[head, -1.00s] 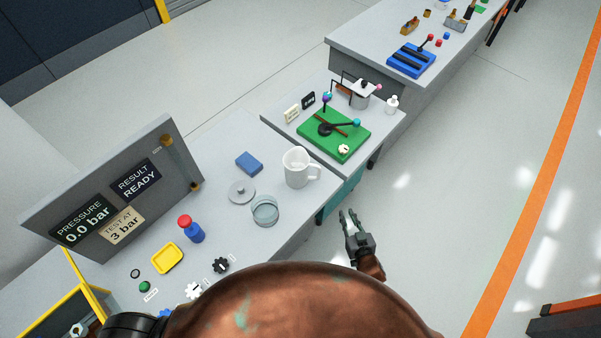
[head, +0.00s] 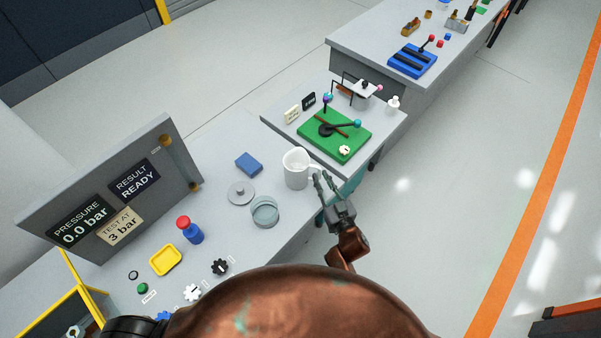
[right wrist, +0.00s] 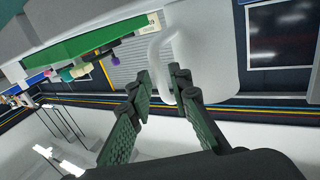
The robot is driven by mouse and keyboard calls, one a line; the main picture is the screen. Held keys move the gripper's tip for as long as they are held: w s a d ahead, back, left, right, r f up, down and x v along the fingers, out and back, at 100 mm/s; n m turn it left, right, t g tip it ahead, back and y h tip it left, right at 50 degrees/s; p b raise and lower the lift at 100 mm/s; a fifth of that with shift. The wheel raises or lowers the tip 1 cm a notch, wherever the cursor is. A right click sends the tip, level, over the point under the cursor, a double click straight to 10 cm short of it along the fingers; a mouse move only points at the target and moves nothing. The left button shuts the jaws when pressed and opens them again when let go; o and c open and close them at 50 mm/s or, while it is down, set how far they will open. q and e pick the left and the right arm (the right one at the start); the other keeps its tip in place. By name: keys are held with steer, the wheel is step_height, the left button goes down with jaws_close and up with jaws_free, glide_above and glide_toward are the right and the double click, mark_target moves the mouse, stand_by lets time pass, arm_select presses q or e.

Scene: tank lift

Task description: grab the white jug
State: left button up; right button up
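The white jug (head: 294,172) stands upright on the grey bench, near the bench's right edge, with its handle towards my right gripper. My right gripper (head: 323,181) is at the handle side of the jug, its fingertips by the handle. In the right wrist view the jug (right wrist: 208,45) is close, and its handle loop shows at and between the tips of the two parted fingers of my right gripper (right wrist: 163,80). The gripper is open; whether a finger touches the handle I cannot tell. My left gripper is not in view.
A glass dish (head: 265,212) and a grey lid (head: 240,194) lie left of the jug. A green board (head: 333,133) with a lever is on the adjoining bench. Open floor (head: 430,220) lies to the right.

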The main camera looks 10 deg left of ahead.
steer(key=x, duration=0.2)
steer(key=shift+w+a, duration=0.2)
steer(key=shift+w, duration=0.1)
steer(key=shift+c, duration=0.5)
jaws_close()
steer(key=shift+r, duration=0.1)
